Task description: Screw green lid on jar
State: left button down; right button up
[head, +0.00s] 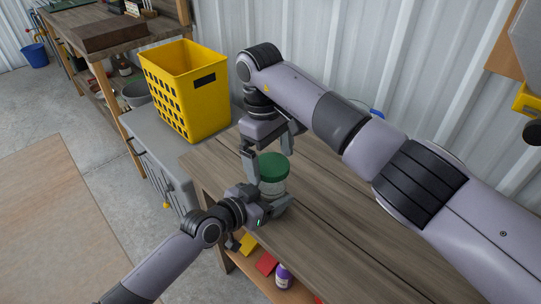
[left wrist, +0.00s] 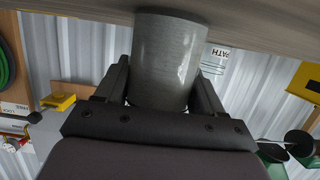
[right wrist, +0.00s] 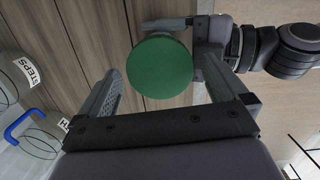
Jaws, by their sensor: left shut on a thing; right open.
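The clear jar (head: 272,189) stands upright near the left end of the wooden workbench (head: 340,235). The round green lid (head: 273,166) sits on its top; I cannot tell whether it is threaded on. My left gripper (head: 266,203) is shut around the jar's body from the front. In the left wrist view the jar (left wrist: 166,60) is between its two fingers. My right gripper (head: 268,157) points down from above and is open, with a finger on each side of the lid. In the right wrist view the lid (right wrist: 160,67) lies between the fingertips, with visible gaps.
A yellow basket (head: 188,92) stands on a grey cabinet left of the bench. Labelled glass jars (right wrist: 12,80) stand farther along the bench near the corrugated wall. A purple bottle (head: 284,276) is below the bench top. The bench's front right looks clear.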

jog(key=shift+r, duration=2.25)
jog(key=shift+n, duration=0.3)
